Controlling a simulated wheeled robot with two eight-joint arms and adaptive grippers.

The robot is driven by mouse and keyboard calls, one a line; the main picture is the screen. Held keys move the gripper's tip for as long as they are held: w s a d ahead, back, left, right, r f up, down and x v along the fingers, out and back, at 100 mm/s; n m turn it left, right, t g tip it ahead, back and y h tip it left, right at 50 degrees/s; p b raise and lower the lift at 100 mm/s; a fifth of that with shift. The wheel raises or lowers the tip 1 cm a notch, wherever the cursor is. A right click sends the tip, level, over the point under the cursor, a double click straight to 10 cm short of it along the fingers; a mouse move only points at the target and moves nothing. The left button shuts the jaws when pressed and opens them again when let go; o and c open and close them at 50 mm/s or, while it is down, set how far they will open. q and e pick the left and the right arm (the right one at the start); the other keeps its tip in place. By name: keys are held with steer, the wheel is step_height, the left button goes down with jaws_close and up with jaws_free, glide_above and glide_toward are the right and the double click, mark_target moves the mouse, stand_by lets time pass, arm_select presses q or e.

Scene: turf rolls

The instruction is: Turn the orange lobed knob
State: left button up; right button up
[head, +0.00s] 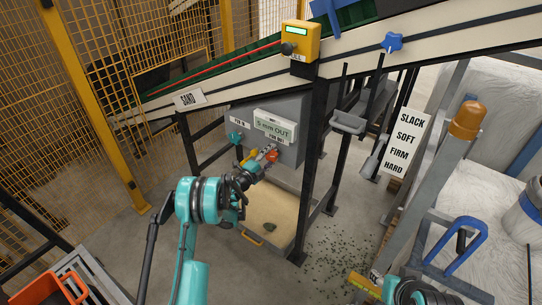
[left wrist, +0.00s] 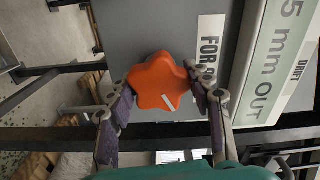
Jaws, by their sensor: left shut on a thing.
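The orange lobed knob (left wrist: 158,82) sits on the face of a grey box, beside a label whose visible letters read "FOR". It has a white pointer line near its lower right. My left gripper (left wrist: 166,90) has one finger on each side of the knob and is shut on it. In the head view the knob (head: 272,155) is small and partly hidden by my left gripper (head: 262,159). A display reading "5 mm OUT" (head: 274,127) is above the knob. My right arm shows at the bottom right edge, but its gripper is not visible.
A teal lobed knob (head: 236,138) is left of the display. A blue star knob (head: 393,42) is on the conveyor frame above. A tray of sand (head: 251,238) lies below the box. Dark posts (head: 313,150) stand close to the right. An orange crate (head: 52,289) is at the lower left.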

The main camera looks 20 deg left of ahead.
arm_select(q)
steer(key=m, duration=0.5)
steer(key=shift+m, duration=0.3)
steer(key=m, duration=0.5)
steer(key=shift+f, duration=0.1)
steer(key=shift+m, duration=0.3)
steer(key=o, duration=1.2)
steer(key=v, duration=1.2)
